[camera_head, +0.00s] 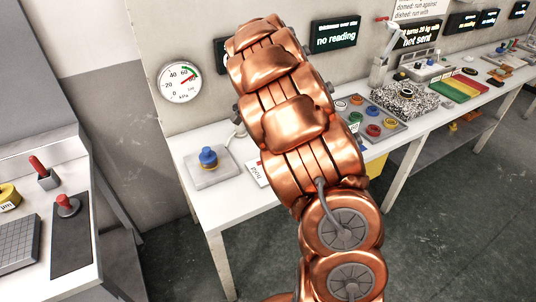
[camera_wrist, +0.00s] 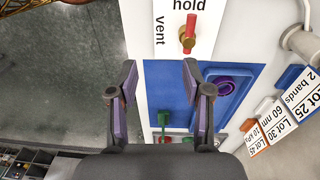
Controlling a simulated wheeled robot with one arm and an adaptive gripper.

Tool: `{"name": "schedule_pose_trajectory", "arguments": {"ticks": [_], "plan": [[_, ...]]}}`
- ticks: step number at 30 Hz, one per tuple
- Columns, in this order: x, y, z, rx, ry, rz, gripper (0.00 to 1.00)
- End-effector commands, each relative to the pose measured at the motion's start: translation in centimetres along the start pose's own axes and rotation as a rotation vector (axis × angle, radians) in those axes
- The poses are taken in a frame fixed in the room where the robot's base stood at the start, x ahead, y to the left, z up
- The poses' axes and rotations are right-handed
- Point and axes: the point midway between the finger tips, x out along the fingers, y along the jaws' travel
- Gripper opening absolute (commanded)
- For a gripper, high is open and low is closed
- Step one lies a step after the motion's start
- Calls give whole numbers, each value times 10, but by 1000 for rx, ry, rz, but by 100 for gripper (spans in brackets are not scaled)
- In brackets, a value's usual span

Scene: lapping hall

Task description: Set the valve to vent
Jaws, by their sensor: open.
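The valve (camera_wrist: 187,37) has a red lever on a brass body. It sits on a white plate (camera_wrist: 172,40) marked "hold" and "vent". The red lever lies along the picture's vertical, one end towards the word "hold"; "vent" is printed at the left side. My gripper (camera_wrist: 159,72) is open and empty in the wrist view, its two fingers apart below the valve and not touching it. In the head view my arm hides the gripper and the valve; only part of a white labelled plate (camera_head: 257,173) shows beside it.
A blue tray (camera_wrist: 165,82) with a purple ring (camera_wrist: 232,85) lies near the fingers. Lot cards (camera_wrist: 285,110) stand at right. A kPa gauge (camera_head: 180,82) hangs on the wall. A blue-knobbed block (camera_head: 208,160) stands left on the white bench (camera_head: 245,205).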

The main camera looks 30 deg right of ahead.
Motion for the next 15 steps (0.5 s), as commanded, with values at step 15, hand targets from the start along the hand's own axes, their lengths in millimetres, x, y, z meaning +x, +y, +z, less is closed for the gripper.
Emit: {"name": "schedule_pose_trajectory", "arguments": {"ticks": [15], "plan": [[46, -48, -22, 198, -58, -17, 50]]}}
